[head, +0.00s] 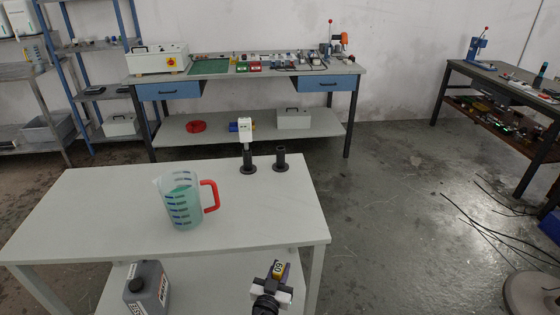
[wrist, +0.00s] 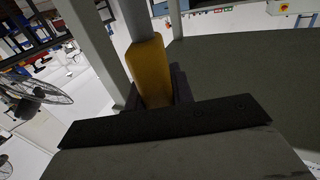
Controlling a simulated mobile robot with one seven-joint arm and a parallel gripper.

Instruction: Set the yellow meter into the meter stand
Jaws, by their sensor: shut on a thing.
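The yellow meter (head: 278,269) is in my gripper (head: 277,273), low in front of the near right edge of the white table. Two black stands with round bases are at the table's far right. The right stand (head: 280,161) looks empty. The left stand (head: 249,163) holds a white device (head: 245,132) upright. Which one is the meter stand is not marked. My gripper is well apart from both.
A clear jug (head: 180,203) with green liquid and a red handle stands mid-table. The white table (head: 100,210) is otherwise clear. A grey bottle (head: 148,288) stands on the shelf below. A workbench (head: 250,75) is at the back.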

